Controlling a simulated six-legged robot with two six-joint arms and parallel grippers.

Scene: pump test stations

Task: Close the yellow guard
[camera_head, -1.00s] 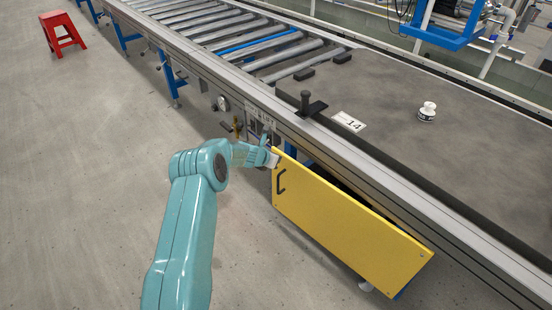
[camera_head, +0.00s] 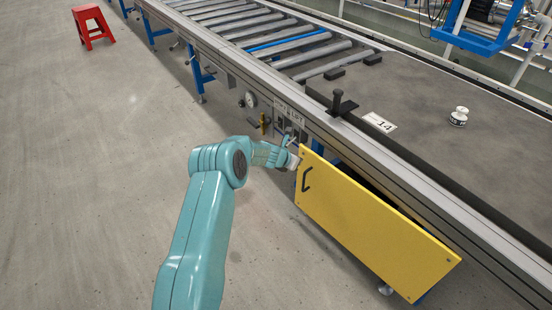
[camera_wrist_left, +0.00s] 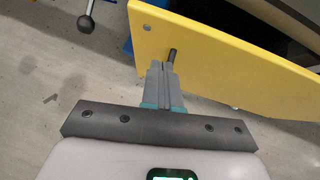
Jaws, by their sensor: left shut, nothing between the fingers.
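The yellow guard (camera_head: 368,228) is a flat panel with a black handle (camera_head: 306,179) near its left edge. It hangs along the side of the conveyor bench, with a dark gap between its top edge and the bench frame. My left gripper (camera_head: 296,161) is at the panel's upper left corner, above the handle. In the left wrist view the guard (camera_wrist_left: 230,55) fills the upper right. There the closed fingers of my left gripper (camera_wrist_left: 162,66) overlap its face beside a dark peg-like end of the handle (camera_wrist_left: 172,55). I cannot tell if they touch. My right gripper is not in view.
The conveyor bench (camera_head: 440,120) runs diagonally, with rollers (camera_head: 285,45) at the back. A black upright lever (camera_head: 338,103), a label marked 14 (camera_head: 380,122) and a white weight (camera_head: 459,116) are on it. A red stool (camera_head: 93,26) stands far left. The floor at left is clear.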

